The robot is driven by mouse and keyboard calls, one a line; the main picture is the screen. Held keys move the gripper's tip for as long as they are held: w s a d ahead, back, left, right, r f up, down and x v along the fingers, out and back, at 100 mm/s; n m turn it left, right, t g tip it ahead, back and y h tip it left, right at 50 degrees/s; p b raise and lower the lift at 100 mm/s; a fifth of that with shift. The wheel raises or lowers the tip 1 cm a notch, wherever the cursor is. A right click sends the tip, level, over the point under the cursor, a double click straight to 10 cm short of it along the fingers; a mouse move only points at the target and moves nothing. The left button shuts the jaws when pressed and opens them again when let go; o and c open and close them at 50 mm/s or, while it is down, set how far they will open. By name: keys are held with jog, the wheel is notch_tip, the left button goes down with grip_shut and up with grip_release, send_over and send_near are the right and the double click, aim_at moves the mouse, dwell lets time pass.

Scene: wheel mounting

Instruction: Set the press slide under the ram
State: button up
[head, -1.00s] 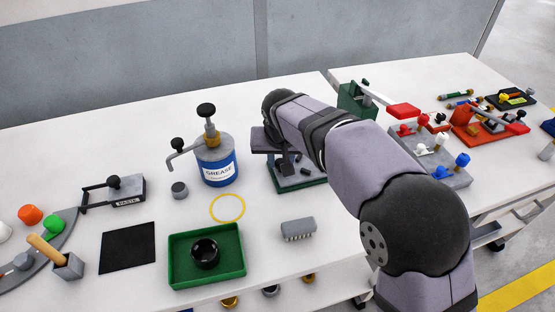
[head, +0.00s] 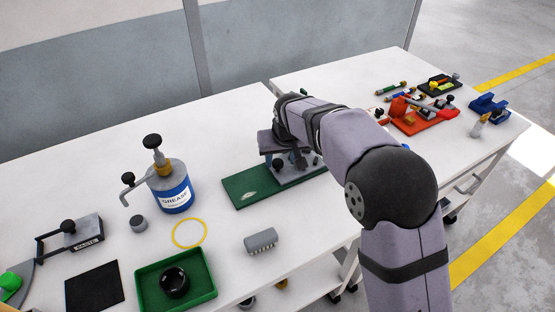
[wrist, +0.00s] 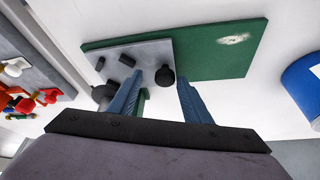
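The press slide is a grey plate (wrist: 135,52) with a round black knob (wrist: 165,76) and small dark blocks. It lies on a long green base (wrist: 230,55); the base's bare left part (head: 243,189) shows in the head view. My gripper (wrist: 160,80) is over the slide with its blue-grey fingers apart. The knob shows between the fingertips, with visible gaps; I cannot tell how far it lies beyond them. In the head view my wrist hides much of the slide. A dark round part and a bit of green show beside the left finger. I cannot identify the ram.
A blue grease can (head: 172,190), a yellow ring (head: 189,233), a grey ribbed block (head: 261,241) and a green tray (head: 142,290) with a black cup (head: 174,282) stand to the left. Red fixtures (head: 418,118) are on the right table. White tabletop is free between them.

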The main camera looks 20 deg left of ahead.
jog(key=shift+s+a, duration=0.1)
jog(key=v, duration=0.7)
dwell(0.4)
jog(key=shift+r, duration=0.15)
jog(key=s+d+f+n+h+p, duration=0.1)
jog(key=s+d+f+n+p, duration=0.1)
jog(key=s+d+p, duration=0.1)
jog(key=s+d+f+n+g+h+p, duration=0.1)
jog(key=s+d+f+n+h+p, duration=0.1)
jog(key=d, duration=0.5)
jog(key=s+d+f+n+h+p, duration=0.1)
jog(key=s+d+f+n+p, duration=0.1)
jog(key=s+d+f+p, duration=0.2)
jog(key=shift+s+d+h+p, duration=0.4)
jog(key=shift+s+d+p, duration=0.55)
jog(key=shift+s+p, duration=0.4)
jog(key=s+d+f+m+g+y+b, duration=0.1)
jog(key=s+d+f+m+g+b, duration=0.1)
jog(key=s+d+m+b, duration=0.45)
jog(key=s+d+f+m+g+y+b, duration=0.1)
jog(key=s+d+f+m+y+b, duration=0.15)
jog(key=s+d+m+b, duration=0.45)
notch_tip(320, 180, up, 15)
jog(key=w+n+p, duration=0.1)
jog(key=n+p, duration=0.1)
jog(key=p, duration=1.4)
jog(key=shift+d+h, duration=0.35)
jog(key=shift+d, duration=0.05)
